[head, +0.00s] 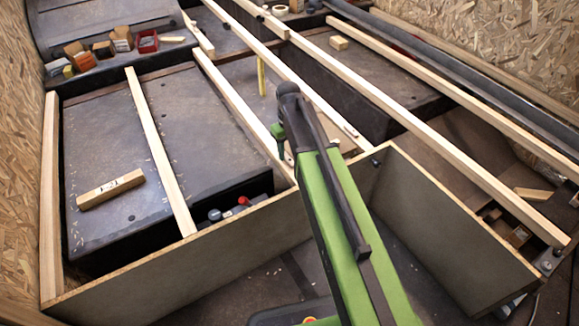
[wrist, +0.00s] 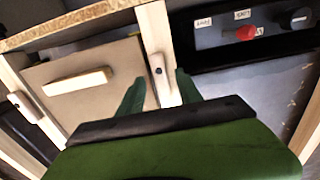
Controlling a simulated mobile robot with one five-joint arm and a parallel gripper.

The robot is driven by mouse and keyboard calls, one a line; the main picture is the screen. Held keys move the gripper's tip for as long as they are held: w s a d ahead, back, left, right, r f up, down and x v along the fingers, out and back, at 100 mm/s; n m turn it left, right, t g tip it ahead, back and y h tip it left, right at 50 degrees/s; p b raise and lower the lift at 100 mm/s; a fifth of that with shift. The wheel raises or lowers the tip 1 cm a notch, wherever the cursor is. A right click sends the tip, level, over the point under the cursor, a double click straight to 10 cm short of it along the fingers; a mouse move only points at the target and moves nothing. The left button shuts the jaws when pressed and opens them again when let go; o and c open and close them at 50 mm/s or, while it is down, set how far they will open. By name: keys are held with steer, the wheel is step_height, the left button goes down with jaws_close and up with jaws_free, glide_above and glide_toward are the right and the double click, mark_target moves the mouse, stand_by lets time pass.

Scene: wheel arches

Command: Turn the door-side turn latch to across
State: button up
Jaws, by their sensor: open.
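A small pale wooden turn latch (wrist: 158,66) with a dark pivot screw lies lengthwise along a batten in the wrist view. It appears between the two dark green fingers of my open, empty gripper (wrist: 161,88). I cannot tell how far above it the fingertips are. A second turn latch (wrist: 24,104) lies along the other batten, across the panel; in the head view it shows right of my arm (head: 352,131). No label shows which is door-side. In the head view my gripper (head: 280,140) points down over the left batten, and the near latch is mostly hidden.
A hatch panel (wrist: 113,68) with a wooden bar handle (wrist: 77,82) sits between the battens. A red knob (wrist: 246,32) and a black knob (wrist: 298,19) stand close on the other side. A front board (head: 220,250) rises nearby.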

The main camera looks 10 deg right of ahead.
mark_target(288, 159)
step_height(288, 159, down, 3)
steer(key=shift+r+b, duration=0.2)
steer(key=shift+b, duration=0.4)
steer(key=shift+r, duration=0.1)
jaws_close()
